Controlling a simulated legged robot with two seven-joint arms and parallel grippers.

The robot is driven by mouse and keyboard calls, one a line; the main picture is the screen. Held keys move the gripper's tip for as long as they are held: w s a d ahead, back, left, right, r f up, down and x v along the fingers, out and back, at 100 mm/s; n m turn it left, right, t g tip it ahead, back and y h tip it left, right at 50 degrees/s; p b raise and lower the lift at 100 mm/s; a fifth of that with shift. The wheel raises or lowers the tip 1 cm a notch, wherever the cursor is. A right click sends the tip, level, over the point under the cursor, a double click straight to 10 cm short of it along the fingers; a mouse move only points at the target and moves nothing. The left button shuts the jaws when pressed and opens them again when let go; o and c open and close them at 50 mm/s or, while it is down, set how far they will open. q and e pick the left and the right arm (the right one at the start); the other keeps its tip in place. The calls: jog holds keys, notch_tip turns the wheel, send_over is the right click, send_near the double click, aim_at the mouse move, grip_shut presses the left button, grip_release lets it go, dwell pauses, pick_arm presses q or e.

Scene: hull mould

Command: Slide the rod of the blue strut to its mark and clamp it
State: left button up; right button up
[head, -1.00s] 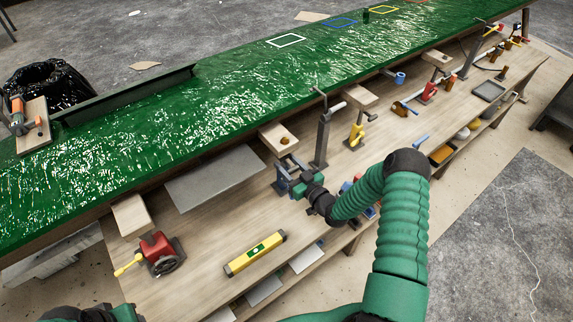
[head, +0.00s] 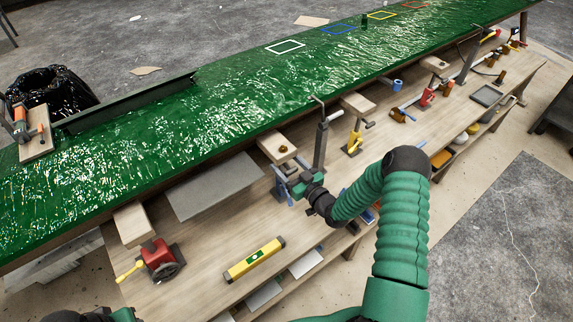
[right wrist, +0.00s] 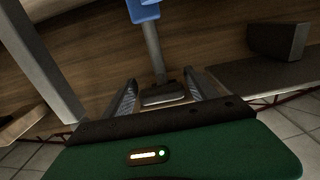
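The blue strut (head: 284,192) stands on the bench beside the grey post and is mostly hidden by my right gripper in the head view. In the right wrist view its blue part (right wrist: 145,11) is at the top, with a grey rod (right wrist: 153,48) running down to a small dark plate (right wrist: 164,94). My right gripper (right wrist: 159,92) has its two fingers spread on either side of the plate, with gaps showing. It is at the strut in the head view (head: 291,184). I cannot make out the mark. Only a bit of my left arm shows; its fingers are out of view.
A tall grey post (head: 320,145) stands close beside my right gripper. A wooden block (head: 277,148) sits under the green hull's (head: 240,110) edge.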

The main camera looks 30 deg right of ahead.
jog(key=s+d+b, duration=0.1)
jog(key=s+b, duration=0.1)
jog(key=s, duration=1.4)
jog(key=shift+s+d, duration=0.15)
jog(key=shift+s, duration=0.2)
jog(key=shift+f, duration=0.15)
